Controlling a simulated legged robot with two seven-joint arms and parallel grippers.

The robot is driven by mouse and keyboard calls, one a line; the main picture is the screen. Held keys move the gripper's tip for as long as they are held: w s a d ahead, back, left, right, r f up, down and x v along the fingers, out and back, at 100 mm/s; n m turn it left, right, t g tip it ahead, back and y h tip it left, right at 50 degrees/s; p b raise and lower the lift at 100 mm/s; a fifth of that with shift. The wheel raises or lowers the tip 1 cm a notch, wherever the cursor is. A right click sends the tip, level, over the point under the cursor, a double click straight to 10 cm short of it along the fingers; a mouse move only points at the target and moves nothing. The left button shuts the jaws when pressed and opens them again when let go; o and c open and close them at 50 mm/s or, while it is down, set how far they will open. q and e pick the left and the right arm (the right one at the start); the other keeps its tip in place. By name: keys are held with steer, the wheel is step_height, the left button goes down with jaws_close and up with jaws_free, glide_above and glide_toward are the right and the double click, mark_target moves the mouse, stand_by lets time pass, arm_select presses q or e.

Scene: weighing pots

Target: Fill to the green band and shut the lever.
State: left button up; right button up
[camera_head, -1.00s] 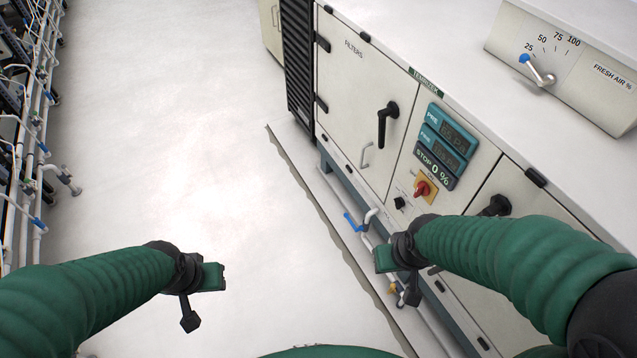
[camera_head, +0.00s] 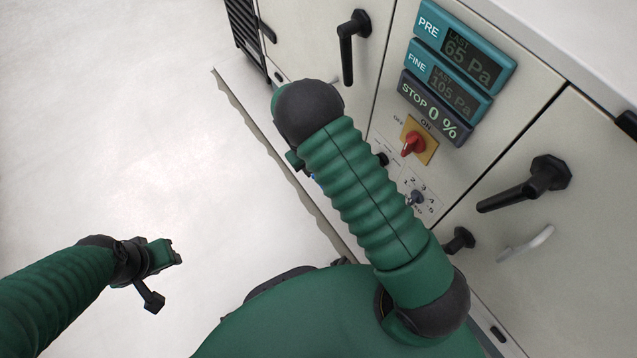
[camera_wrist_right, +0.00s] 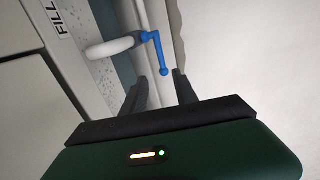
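A blue lever (camera_wrist_right: 158,52) sits on a white pipe (camera_wrist_right: 112,47) in the right wrist view, beside a FILL label (camera_wrist_right: 66,23). My right gripper (camera_wrist_right: 161,82) is open. Its two black fingers point toward the lever's lower end, which shows between and just beyond the fingertips; I cannot tell whether they touch. In the head view my right forearm hides the lever and most of that gripper. My left gripper (camera_head: 165,254) hangs over bare floor at the left, away from the unit; its finger gap is not clear. No green band is visible.
The cream cabinet (camera_head: 520,130) fills the right side. It has black handles (camera_head: 530,185), a red switch (camera_head: 413,144) and displays (camera_head: 462,50) reading 65 Pa, 105 Pa and STOP 0 %. Pale floor (camera_head: 110,120) at the left is clear.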

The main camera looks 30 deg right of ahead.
steer(key=f+b, duration=0.1)
steer(key=f, duration=0.2)
steer(key=d+f+b, duration=0.1)
steer(key=f+b, duration=0.1)
steer(key=f, duration=0.2)
steer(key=f+b, duration=0.2)
steer(key=f, duration=0.1)
steer(key=shift+w+d+f, duration=0.1)
steer(key=shift+d+f, duration=0.1)
steer(key=shift+d, duration=0.1)
jaws_close()
stand_by(0.7)
